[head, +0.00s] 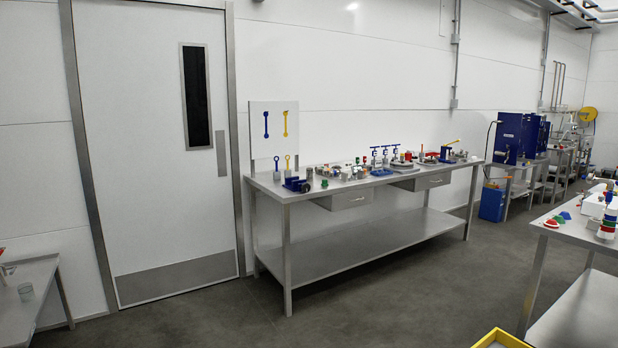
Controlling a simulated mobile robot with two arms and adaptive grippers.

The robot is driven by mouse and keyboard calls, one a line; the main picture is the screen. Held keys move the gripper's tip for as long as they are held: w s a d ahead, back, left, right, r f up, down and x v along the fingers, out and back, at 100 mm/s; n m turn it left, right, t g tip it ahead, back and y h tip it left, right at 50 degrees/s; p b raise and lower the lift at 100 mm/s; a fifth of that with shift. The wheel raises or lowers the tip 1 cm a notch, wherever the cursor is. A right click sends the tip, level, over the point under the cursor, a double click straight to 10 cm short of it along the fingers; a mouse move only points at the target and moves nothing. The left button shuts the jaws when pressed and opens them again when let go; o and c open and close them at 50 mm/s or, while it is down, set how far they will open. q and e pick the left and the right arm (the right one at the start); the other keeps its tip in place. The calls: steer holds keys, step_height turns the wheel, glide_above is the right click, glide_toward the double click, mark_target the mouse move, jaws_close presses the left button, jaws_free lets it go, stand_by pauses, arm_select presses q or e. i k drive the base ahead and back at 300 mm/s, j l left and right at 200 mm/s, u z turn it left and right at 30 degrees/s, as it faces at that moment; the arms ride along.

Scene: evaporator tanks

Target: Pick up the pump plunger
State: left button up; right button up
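I cannot pick out the pump plunger with certainty at this distance. A long steel workbench (330,258) stands against the white wall and carries many small parts. At its left end, a blue-handled piece (277,166) and a yellow-handled piece (288,164) stand upright. A dark blue fixture (297,184) lies close to them at the front edge. Several small blue T-handled devices (385,152) stand upright near the middle, and a blue device with a yellow lever (449,149) is near the right end. Neither of my grippers is in view.
A white board (273,128) with blue and yellow tool shapes rises behind the bench's left end. A closed door (150,140) is at left. Another table (571,233) stands at right, and a yellow bin (497,338) at bottom right. Grey floor before the bench is clear.

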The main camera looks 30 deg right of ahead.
mark_target(309, 170)
steer(key=i+l+z, duration=0.35)
steer(key=i, duration=0.6)
steer(key=i+z, duration=0.3)
steer(key=i, duration=0.65)
